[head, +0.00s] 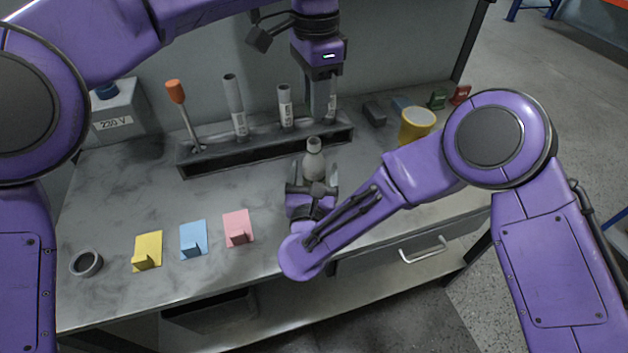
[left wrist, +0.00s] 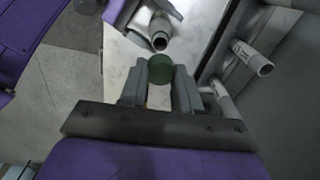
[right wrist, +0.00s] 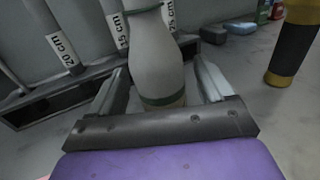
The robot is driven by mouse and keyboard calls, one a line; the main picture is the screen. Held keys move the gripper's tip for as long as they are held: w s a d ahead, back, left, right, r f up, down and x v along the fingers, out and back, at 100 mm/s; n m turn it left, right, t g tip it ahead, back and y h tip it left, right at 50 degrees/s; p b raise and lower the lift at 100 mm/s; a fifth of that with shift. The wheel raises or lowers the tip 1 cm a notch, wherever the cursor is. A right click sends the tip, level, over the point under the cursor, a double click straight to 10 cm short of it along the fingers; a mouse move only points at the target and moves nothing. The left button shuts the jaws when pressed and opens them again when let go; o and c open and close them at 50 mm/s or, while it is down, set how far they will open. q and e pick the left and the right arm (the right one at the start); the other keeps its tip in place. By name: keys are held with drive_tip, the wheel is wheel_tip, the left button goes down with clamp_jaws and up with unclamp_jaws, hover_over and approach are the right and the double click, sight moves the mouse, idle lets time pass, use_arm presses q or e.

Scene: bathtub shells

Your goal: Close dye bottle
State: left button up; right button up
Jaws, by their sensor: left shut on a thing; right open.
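The dye bottle (head: 314,163) is a pale grey bottle standing upright on the bench. In the left wrist view its open mouth shows, with no cap on it (left wrist: 161,38). My left gripper (head: 328,104) is above and behind the bottle, shut on a dark green cap (left wrist: 160,69); the cap is hard to make out in the head view. My right gripper (head: 312,188) is low at the bottle, open, with one finger on each side of it. The right wrist view shows the bottle's body (right wrist: 158,62) between the fingers, with a green band low down.
A dark rack (head: 265,150) with several labelled tubes and an orange-handled tool (head: 177,95) stands behind the bottle. A yellow cup (head: 417,125) is to the right. Yellow (head: 147,250), blue (head: 193,240) and pink (head: 238,228) cards and a grey ring (head: 86,262) lie front left.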

drive_tip(key=shift+w+d, duration=0.1)
drive_tip(key=shift+w, duration=1.2)
drive_tip(key=c, duration=1.5)
use_arm(q)
drive_tip(key=shift+a+f, duration=0.1)
drive_tip(key=shift+f, duration=2.4)
drive_tip(key=shift+f, duration=0.9)
drive_tip(key=shift+f, duration=0.55)
use_arm(e)
clamp_jaws()
